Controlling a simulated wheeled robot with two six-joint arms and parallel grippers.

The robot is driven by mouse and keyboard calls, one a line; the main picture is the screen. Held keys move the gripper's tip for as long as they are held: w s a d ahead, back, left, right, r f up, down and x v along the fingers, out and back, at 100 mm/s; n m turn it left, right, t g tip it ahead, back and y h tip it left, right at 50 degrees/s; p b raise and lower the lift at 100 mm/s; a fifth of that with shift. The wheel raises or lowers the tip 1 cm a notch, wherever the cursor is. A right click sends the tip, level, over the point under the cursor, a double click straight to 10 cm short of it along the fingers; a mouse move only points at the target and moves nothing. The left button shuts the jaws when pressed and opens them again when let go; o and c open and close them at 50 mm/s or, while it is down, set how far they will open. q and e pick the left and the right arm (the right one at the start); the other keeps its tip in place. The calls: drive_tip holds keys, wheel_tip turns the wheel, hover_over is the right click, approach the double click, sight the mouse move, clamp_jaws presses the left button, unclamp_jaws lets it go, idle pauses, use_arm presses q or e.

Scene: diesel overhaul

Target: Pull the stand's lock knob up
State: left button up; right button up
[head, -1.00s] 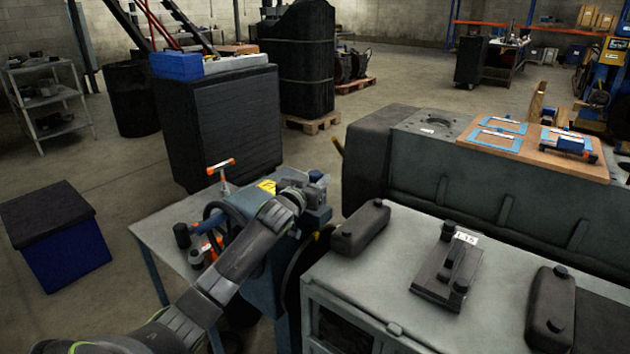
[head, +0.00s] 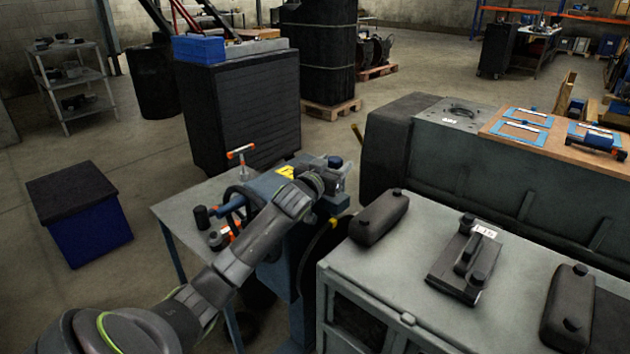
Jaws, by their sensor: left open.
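The blue stand (head: 268,186) is partly behind my left arm, with a yellow label (head: 286,171) on top and a dark handwheel (head: 234,200) on its left side. My left gripper (head: 340,182) is at the stand's right end, its jaws open. A dark round knob (head: 335,161) shows just above the gripper; I cannot tell for sure that it is the lock knob, nor whether the jaws touch it. My left arm hides much of the stand's front. My right gripper is not in view.
A grey side table (head: 178,208) holds an orange T-handle tool (head: 242,153) and a small black cylinder (head: 201,216). A grey cabinet (head: 400,262) with black parts on top stands close on the right. A blue box (head: 85,225) is on the floor at left.

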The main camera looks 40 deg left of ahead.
use_arm(q)
drive_tip(key=s+d, duration=0.2)
drive_tip(key=s, duration=1.4)
drive_tip(key=shift+s+b, duration=0.3)
drive_tip(key=shift+b, duration=0.1)
